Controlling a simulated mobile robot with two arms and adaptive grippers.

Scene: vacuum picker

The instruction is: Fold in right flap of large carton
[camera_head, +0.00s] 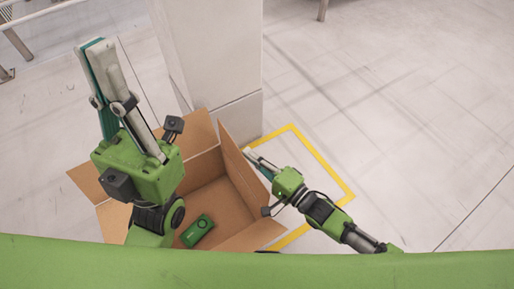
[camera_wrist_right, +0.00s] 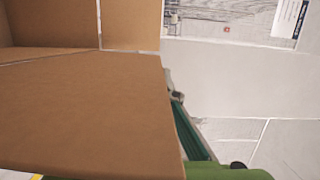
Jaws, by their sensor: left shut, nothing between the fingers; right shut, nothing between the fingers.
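The large brown carton (camera_head: 208,196) stands open on the floor. Its right flap (camera_head: 238,163) stands up steeply along the right side. My right gripper (camera_head: 255,158) is shut and empty at the outer face of this flap; I cannot tell if they touch. In the right wrist view the cardboard flap (camera_wrist_right: 85,110) fills the left and hides part of the gripper (camera_wrist_right: 182,112). My left gripper (camera_head: 94,48) is shut and empty, raised above the carton's left side and pointing away.
A green object (camera_head: 197,231) lies inside the carton. The back flap (camera_head: 190,137) and left flap (camera_head: 86,183) are folded outward. A pale column (camera_head: 212,60) stands behind the carton. Yellow floor tape (camera_head: 322,163) runs to the right, with free floor beyond.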

